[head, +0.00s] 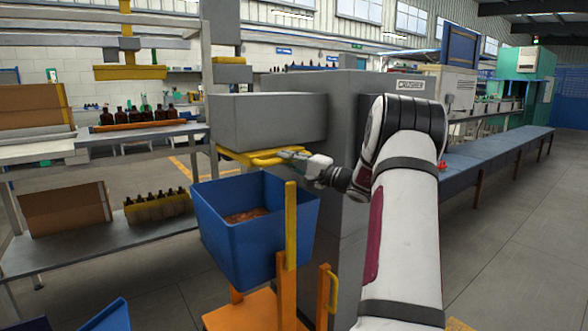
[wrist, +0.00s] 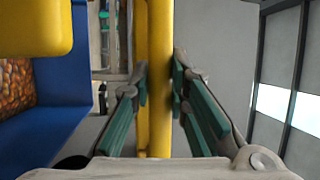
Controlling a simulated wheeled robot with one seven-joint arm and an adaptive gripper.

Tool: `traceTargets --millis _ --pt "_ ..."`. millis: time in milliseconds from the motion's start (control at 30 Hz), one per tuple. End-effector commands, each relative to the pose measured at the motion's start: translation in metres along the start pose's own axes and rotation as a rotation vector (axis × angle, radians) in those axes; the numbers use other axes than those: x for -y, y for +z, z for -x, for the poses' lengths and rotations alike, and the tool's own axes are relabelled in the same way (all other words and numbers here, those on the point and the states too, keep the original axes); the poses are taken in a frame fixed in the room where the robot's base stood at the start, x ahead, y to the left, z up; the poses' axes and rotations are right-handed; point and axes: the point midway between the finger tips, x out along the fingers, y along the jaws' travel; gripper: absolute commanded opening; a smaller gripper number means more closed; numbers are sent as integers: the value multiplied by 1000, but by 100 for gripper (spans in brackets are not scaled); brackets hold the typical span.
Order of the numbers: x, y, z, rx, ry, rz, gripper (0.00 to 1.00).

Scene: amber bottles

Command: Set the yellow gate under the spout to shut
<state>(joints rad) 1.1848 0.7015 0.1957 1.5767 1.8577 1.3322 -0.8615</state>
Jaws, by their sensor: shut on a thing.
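The yellow gate (head: 240,154) sits under the grey spout box (head: 268,121), above the blue bin, with a yellow bar handle on its front side. My gripper (head: 298,155) is at the right end of this handle. In the wrist view the yellow handle bar (wrist: 160,75) runs upright between the green-padded fingers of my gripper (wrist: 160,95), which are shut on it. Another yellow part (wrist: 35,28) shows at the upper left of the wrist view. How far the gate covers the spout opening is hidden.
A blue bin (head: 240,240) with brown contents stands below the gate on an orange stand (head: 287,300). The grey machine (head: 350,110) is close behind my gripper. Shelves with amber bottles (head: 140,115) stand at left, and a long blue bench (head: 495,160) at right.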

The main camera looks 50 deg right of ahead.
Motion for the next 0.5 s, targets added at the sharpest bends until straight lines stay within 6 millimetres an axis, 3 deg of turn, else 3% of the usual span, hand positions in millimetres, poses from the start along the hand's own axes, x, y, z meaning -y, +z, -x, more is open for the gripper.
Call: traceTargets --millis 367,400,500 --pt "-1 -2 -5 -4 2 1 0" --pt "-1 -2 -5 -4 1 1 20" --pt "-1 -2 -5 -4 2 1 36"
